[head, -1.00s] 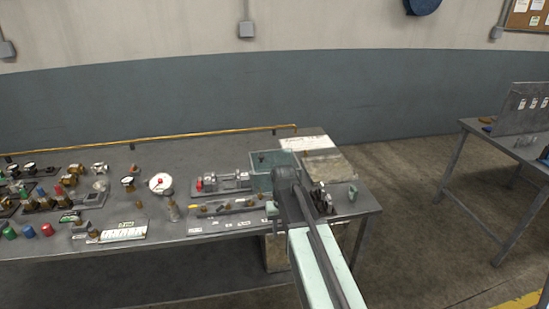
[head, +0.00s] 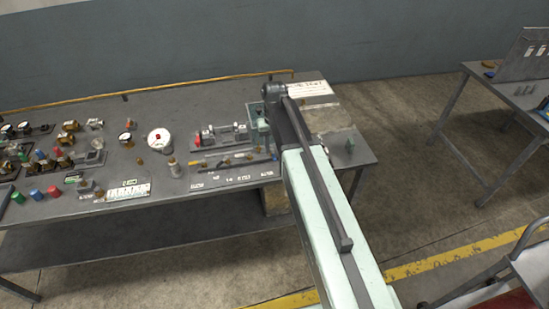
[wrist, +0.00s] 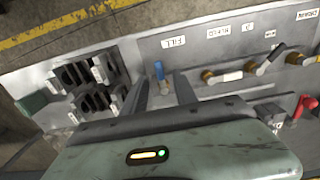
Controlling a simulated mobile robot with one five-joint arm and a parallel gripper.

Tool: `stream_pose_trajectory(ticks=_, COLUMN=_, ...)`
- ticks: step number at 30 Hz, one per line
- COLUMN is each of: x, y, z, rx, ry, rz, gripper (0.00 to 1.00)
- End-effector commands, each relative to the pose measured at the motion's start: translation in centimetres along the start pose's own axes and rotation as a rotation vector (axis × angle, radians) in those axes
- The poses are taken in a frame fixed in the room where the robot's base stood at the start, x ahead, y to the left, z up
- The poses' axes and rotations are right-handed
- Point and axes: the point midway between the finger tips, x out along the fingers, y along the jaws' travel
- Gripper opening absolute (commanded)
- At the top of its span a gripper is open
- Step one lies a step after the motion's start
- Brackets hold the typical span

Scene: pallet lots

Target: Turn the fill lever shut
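The fill lever (wrist: 159,70) is a short handle with a blue tip, seen in the wrist view in front of the white FILL label (wrist: 174,42). My gripper (wrist: 162,88) is open, with one grey finger on each side of the lever. I cannot tell whether either finger touches it. The lever's lower part is partly hidden near the gripper body. In the head view my arm covers the fill lever and the fingers.
More levers with brass fittings (wrist: 208,77) stand in a row to the right in the wrist view. Dark slotted blocks (wrist: 82,82) lie left of the gripper. A white dial gauge (head: 159,141) and several valves stand on the grey bench (head: 225,100).

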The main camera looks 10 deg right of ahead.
Motion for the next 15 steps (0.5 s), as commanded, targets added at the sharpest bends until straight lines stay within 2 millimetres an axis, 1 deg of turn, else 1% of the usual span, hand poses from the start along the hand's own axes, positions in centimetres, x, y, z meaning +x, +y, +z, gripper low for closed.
stream_pose_trajectory(ticks=1, x=1.9, y=0.0, z=0.0, rx=0.001, ry=0.0, rz=0.0, gripper=0.34)
stream_pose_trajectory(ticks=4, x=3.1, y=0.1, z=0.0, rx=0.001, ry=0.0, rz=0.0, gripper=0.34)
stream_pose_trajectory(ticks=7, x=3.5, y=0.1, z=0.0, rx=0.001, ry=0.0, rz=0.0, gripper=0.34)
stream_pose_trajectory(ticks=13, x=3.2, y=0.1, z=0.0, rx=0.002, ry=0.0, rz=0.0, gripper=0.34)
stream_pose_trajectory(ticks=14, x=3.2, y=0.1, z=0.0, rx=0.002, ry=0.0, rz=0.0, gripper=0.31)
stream_pose_trajectory(ticks=15, x=3.2, y=0.1, z=0.0, rx=0.002, ry=0.0, rz=0.0, gripper=0.2)
